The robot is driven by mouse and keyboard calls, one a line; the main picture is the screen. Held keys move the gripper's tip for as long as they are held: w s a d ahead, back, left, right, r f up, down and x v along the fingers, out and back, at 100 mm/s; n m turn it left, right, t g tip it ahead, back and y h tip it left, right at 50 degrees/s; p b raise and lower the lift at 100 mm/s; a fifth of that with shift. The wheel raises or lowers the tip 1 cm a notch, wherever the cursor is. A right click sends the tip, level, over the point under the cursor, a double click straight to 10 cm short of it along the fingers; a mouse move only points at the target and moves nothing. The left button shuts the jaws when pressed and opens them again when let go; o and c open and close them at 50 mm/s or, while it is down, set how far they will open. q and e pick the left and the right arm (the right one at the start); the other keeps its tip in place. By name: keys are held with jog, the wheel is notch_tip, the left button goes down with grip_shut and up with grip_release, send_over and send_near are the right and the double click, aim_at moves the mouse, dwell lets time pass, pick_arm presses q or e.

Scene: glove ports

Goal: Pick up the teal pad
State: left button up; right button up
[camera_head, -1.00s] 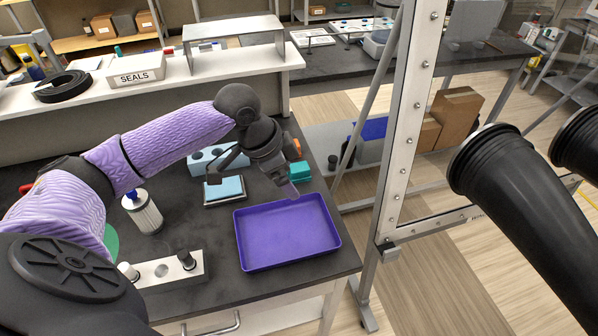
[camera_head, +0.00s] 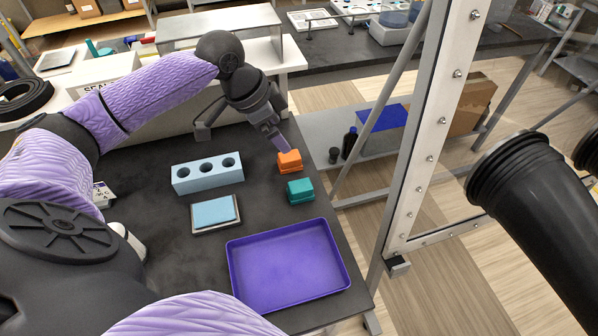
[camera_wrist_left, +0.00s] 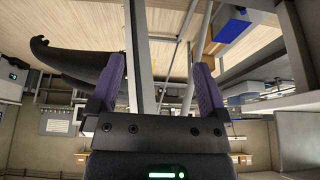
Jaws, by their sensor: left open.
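The teal pad (camera_head: 300,191), a small block, sits on the dark bench behind the purple tray's right half. An orange block (camera_head: 290,161) stands just behind it. My left gripper (camera_head: 278,142) hangs beyond the orange block, farther from me than the teal pad, with nothing held. In the left wrist view the two purple fingers (camera_wrist_left: 158,75) stand wide apart with nothing between them, and the teal pad does not show there. My right gripper is not in view.
The purple tray (camera_head: 288,266) is empty near the bench's front right edge. A light blue pad (camera_head: 215,211) on a grey base and a blue block with holes (camera_head: 208,173) stand left of the teal pad. A metal frame (camera_head: 437,130) and black glove sleeve (camera_head: 535,210) are right.

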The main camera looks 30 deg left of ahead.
pick_arm(q)
notch_tip(320, 180, down, 2)
jog(key=b, duration=1)
send_over(299, 186)
jog(key=s+a, duration=0.3)
notch_tip(299, 186, down, 9)
jog(key=b+x, duration=0.1)
jog(key=x, duration=0.2)
jog(key=b+x, duration=0.1)
jog(key=x, duration=0.2)
jog(key=b+x, duration=0.1)
jog(key=x, duration=0.3)
jog(key=shift+d+b, duration=0.3)
jog(key=shift+r, duration=0.1)
jog(key=shift+c, duration=0.3)
jog(key=c, duration=1.2)
